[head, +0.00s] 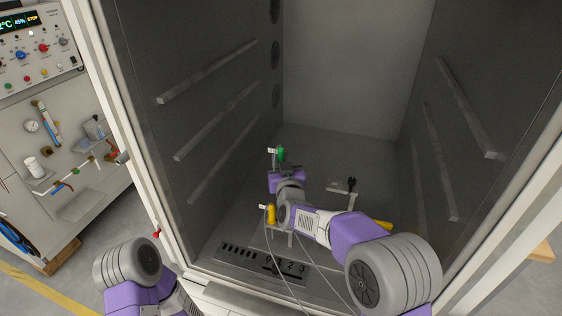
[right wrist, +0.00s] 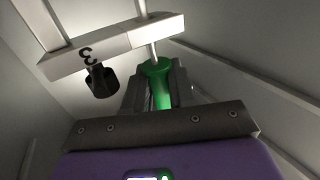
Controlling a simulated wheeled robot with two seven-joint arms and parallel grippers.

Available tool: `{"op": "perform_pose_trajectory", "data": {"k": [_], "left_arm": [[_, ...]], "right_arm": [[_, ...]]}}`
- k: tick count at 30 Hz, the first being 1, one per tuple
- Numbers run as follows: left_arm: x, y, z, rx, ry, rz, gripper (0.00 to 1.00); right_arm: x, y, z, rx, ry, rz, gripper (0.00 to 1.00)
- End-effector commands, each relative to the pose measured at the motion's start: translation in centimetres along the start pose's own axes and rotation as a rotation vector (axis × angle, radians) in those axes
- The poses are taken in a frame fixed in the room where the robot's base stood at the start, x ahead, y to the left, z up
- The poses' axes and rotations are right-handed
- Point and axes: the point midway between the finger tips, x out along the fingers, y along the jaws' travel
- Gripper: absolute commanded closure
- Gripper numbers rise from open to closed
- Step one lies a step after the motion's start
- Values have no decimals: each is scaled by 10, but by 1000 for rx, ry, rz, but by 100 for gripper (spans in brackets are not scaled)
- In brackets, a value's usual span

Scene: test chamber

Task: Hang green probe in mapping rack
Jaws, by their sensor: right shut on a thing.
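The green probe (head: 281,153) is inside the chamber, at the tip of my right arm. My right gripper (head: 282,168) is shut on its green body, which shows between the fingers in the right wrist view (right wrist: 158,82). A thin pale stem runs from the probe past a white bar of the mapping rack (right wrist: 112,45), marked 3. The probe is close against this bar; whether it sits in a slot I cannot tell. A black piece (right wrist: 101,80) is at the bar beside the 3. My left arm shows at the lower left, but its gripper is out of view.
A yellow probe (head: 271,214) stands nearer the door, left of my right arm. A black piece (head: 351,184) is at a pale bar to the right. A slotted, numbered panel (head: 240,254) lies at the chamber's front. Shelf rails (head: 207,71) line the side walls.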

Motion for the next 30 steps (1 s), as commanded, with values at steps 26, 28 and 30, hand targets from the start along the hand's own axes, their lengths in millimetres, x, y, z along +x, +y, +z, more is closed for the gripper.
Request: {"op": "perform_pose_trajectory", "data": {"k": [26, 28, 30], "left_arm": [[15, -6, -1, 0, 0, 0, 57], [14, -5, -1, 0, 0, 0, 57], [12, -4, 0, 0, 0, 0, 57]], "right_arm": [[0, 0, 17, 0, 0, 0, 100], [0, 0, 15, 0, 0, 0, 100], [0, 0, 12, 0, 0, 0, 100]]}}
